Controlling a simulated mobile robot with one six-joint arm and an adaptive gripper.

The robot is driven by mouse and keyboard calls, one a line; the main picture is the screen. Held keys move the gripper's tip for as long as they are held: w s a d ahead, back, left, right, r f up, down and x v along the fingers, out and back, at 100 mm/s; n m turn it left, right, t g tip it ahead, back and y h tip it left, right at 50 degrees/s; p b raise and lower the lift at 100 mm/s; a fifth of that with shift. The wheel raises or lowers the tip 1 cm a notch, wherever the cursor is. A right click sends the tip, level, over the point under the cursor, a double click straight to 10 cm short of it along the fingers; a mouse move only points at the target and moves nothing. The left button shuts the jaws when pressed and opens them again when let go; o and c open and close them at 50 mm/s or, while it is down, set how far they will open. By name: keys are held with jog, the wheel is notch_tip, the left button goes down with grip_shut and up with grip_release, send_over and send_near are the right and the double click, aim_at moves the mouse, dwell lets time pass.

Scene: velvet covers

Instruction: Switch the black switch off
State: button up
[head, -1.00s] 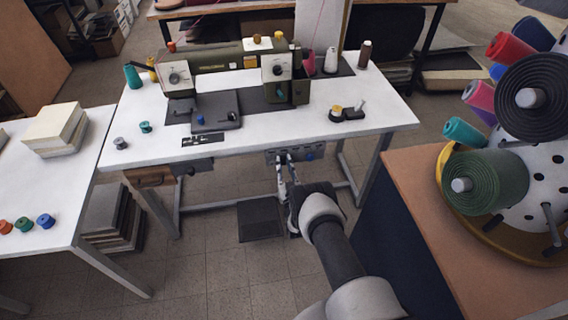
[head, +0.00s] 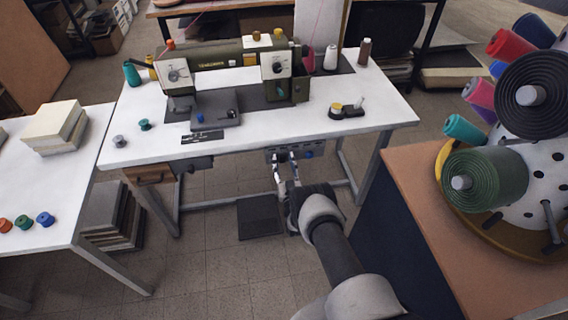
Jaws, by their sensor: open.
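A grey control panel (head: 271,157) hangs under the front edge of the white sewing table (head: 230,151). A blue knob (head: 309,154) sits on the right part of the panel. My gripper (head: 285,157) is in front of the panel, left of the blue knob. Its two fingers are apart, with nothing seen between them. The fingers cover part of the panel. I cannot make out the black switch or its position; it may be behind the fingers. I cannot tell whether the fingertips touch the panel.
A sewing machine (head: 222,62) and several thread spools stand on the table. A dark pedal (head: 260,217) is on the floor below the panel. A wooden-topped cabinet (head: 440,240) with a large spool holder is close on my right. A side table (head: 50,180) is at left.

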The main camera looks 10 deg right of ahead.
jog(key=v, duration=1.2)
